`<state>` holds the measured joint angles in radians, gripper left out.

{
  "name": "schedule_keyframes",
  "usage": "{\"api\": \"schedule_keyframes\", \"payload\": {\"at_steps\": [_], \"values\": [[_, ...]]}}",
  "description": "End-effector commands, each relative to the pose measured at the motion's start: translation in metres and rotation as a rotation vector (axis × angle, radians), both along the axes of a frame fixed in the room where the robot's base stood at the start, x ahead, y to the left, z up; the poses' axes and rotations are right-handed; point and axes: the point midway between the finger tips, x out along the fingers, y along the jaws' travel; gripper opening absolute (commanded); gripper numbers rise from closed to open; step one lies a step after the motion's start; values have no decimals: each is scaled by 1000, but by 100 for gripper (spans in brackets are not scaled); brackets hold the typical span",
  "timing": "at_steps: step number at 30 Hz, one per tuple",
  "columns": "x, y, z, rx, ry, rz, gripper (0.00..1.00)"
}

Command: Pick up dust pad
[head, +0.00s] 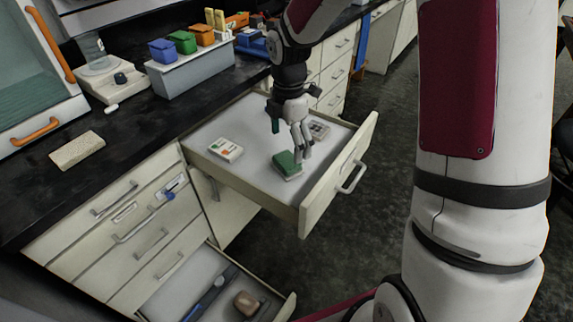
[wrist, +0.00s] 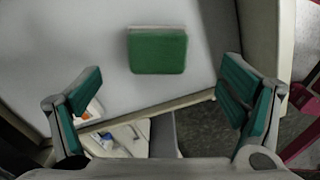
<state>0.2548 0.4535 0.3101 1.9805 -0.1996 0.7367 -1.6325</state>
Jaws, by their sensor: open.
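A green-topped pad with a pale base (head: 287,163), which looks like the dust pad, lies flat in the open upper drawer (head: 240,185). In the wrist view the green pad (wrist: 158,52) lies at the upper middle, on the pale drawer floor. My gripper (head: 290,143) is over the drawer, pointing down, close above the pad. In the wrist view my gripper (wrist: 160,92) has its two green-lined fingers wide apart and nothing between them. The pad lies beyond the fingertips, roughly centred between them. I cannot tell the exact height gap.
A white box with coloured marks (head: 225,150) lies left in the drawer; another small item (head: 318,130) lies behind my fingers. The drawer front (head: 335,180) rises at the right. A lower drawer (head: 180,290) is also open. A beige block (head: 77,150) lies on the black counter.

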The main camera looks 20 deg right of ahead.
Motion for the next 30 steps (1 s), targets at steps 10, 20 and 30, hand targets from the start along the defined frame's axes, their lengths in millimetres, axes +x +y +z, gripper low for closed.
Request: {"api": "schedule_keyframes", "payload": {"at_steps": [10,20,30], "values": [[1,1,-31,0,2,1,90],[3,2,-66,0,0,0,90],[2,2,-66,0,0,0,63]]}}
